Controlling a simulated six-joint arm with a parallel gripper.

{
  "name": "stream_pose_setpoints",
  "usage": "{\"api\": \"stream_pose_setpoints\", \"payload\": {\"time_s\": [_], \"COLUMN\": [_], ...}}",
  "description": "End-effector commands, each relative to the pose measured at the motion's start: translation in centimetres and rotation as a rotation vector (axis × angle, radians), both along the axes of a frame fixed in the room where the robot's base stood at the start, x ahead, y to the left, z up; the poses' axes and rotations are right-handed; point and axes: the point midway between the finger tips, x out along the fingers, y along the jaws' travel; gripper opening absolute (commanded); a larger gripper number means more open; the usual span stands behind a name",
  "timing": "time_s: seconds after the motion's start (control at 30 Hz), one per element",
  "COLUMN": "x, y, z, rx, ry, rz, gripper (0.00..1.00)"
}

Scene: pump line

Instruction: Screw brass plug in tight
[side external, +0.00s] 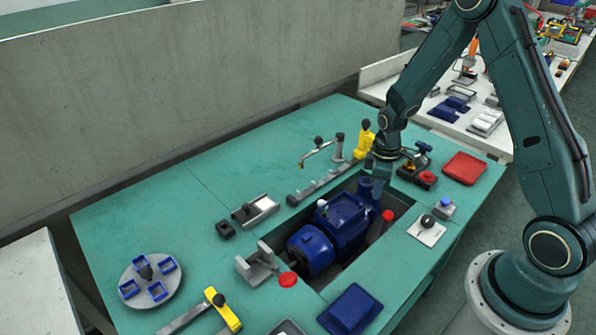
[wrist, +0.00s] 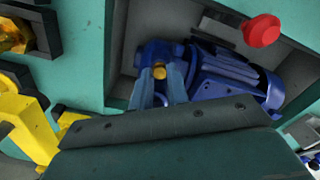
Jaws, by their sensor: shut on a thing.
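The blue pump (side external: 318,246) lies in a dark recess in the green bench, and it also shows in the wrist view (wrist: 228,78). My gripper (side external: 372,188) points down at the pump's far end. In the wrist view its two fingers (wrist: 159,78) are closed on the small brass plug (wrist: 159,72), at the blue end housing of the pump. The plug is too small and covered to tell how deep it sits. In the side view the plug is hidden by my gripper.
A red knob (wrist: 261,30) stands at the recess edge. A yellow clamp (side external: 364,139) stands close behind my gripper. A red tray (side external: 464,168) and a blue tray (side external: 350,309) lie on the bench. The bench's far left is mostly clear.

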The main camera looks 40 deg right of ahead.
Motion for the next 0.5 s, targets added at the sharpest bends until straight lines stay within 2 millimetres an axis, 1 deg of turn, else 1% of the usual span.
{"api": "stream_pose_setpoints", "payload": {"time_s": [0.17, 0.5], "x": [0.00, 0.00], "y": [0.00, 0.00], "z": [0.00, -0.02], "rx": [0.000, 0.000], "ry": [0.000, 0.000], "rz": [-0.059, -0.310], "gripper": [0.00, 0.00]}}
